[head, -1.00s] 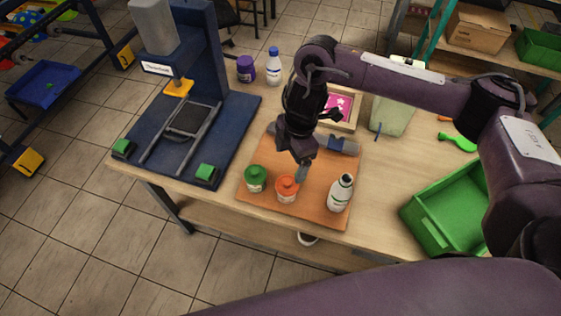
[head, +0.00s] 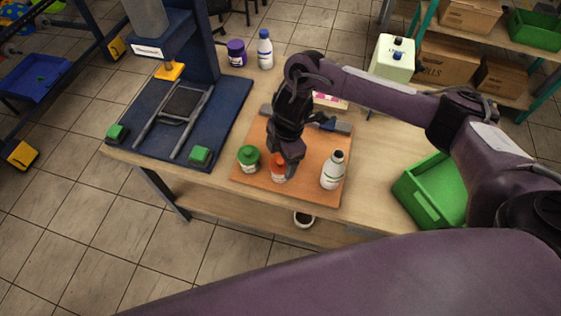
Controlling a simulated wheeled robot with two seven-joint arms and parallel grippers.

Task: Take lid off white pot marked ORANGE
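The white pot with the orange lid (head: 278,173) stands upright on the orange-brown board (head: 310,190) near the table's front edge. The lid is on it, partly hidden behind my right gripper. My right gripper (head: 287,160) points down right at the lid, and its fingertips overlap the lid in the picture. I cannot tell whether the fingers are open or closed on it. My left gripper is not in view.
A green-lidded pot (head: 248,158) stands close on the left and a white bottle (head: 332,170) on the right. The blue press (head: 185,105) is at left. A green bin (head: 432,190) sits at the right edge. A squeegee (head: 340,127) lies behind.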

